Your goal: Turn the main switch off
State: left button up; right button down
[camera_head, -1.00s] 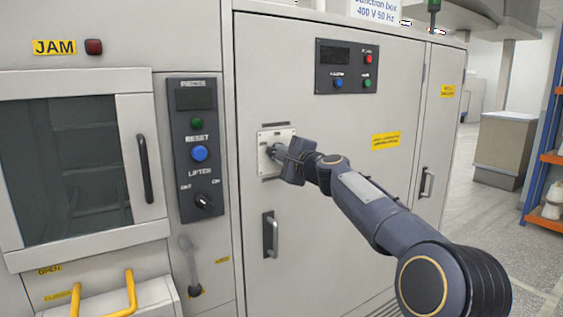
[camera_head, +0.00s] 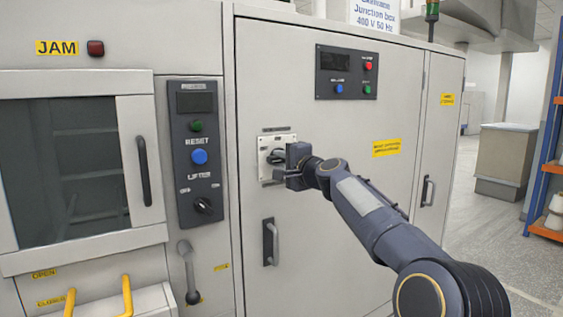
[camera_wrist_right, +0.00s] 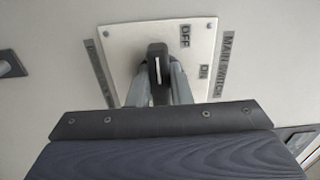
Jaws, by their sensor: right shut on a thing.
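The main switch is a dark knob (camera_wrist_right: 157,62) with a white mark, on a pale square plate (camera_wrist_right: 120,48) with screws at its corners. The plate also shows on the cabinet door in the head view (camera_head: 265,172). The right wrist view shows the labels OFF and ON on the plate and a MAIN SWITCH strip beside it. The white mark runs roughly up and down there, pointing at neither word squarely. My right gripper (camera_head: 283,164) is at the plate, its two grey fingers (camera_wrist_right: 162,85) shut on the knob's sides. My left gripper is out of view.
A panel with buttons (camera_head: 346,72) sits above the switch, and a door handle (camera_head: 270,242) below it. A control strip with a blue RESET button (camera_head: 199,157) and lifter knob (camera_head: 204,206) is at left. A glazed door (camera_head: 70,170) is farther left.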

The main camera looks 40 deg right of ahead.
jog(key=c, duration=1.3)
grip_release()
jog(key=s, duration=0.2)
jog(key=s+b, duration=0.1)
jog(key=s, duration=0.2)
jog(key=s+a+b, duration=0.1)
jog(key=s, duration=0.1)
jog(key=shift+s, duration=0.35)
